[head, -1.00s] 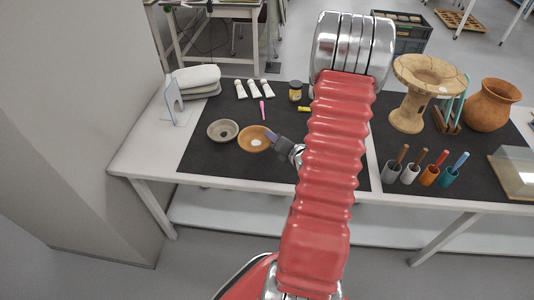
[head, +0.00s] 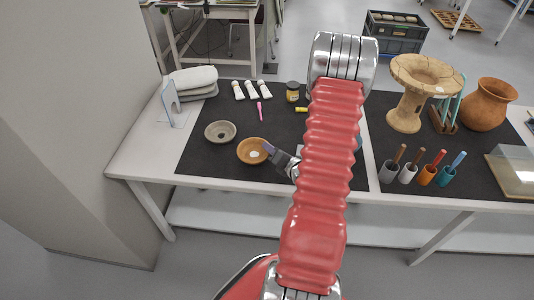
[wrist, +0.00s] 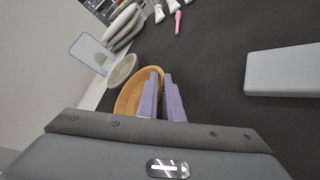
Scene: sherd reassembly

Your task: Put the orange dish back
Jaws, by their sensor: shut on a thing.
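The orange dish (head: 245,158) is a shallow round bowl with a white patch inside. It is at the left part of the black mat, just right of a grey bowl (head: 220,132). My gripper (head: 268,147) is shut on the dish's right rim. The hand's body hides the near part of the dish there. I cannot tell whether the dish touches the mat.
White tubes (head: 251,90), a pink tool (head: 260,112) and a jar (head: 292,92) lie beyond. A clear stand (head: 170,100) and stacked pads (head: 192,80) are at the left. A pale grey block (wrist: 283,72) is right in the wrist view. Large pots (head: 491,104) stand far right.

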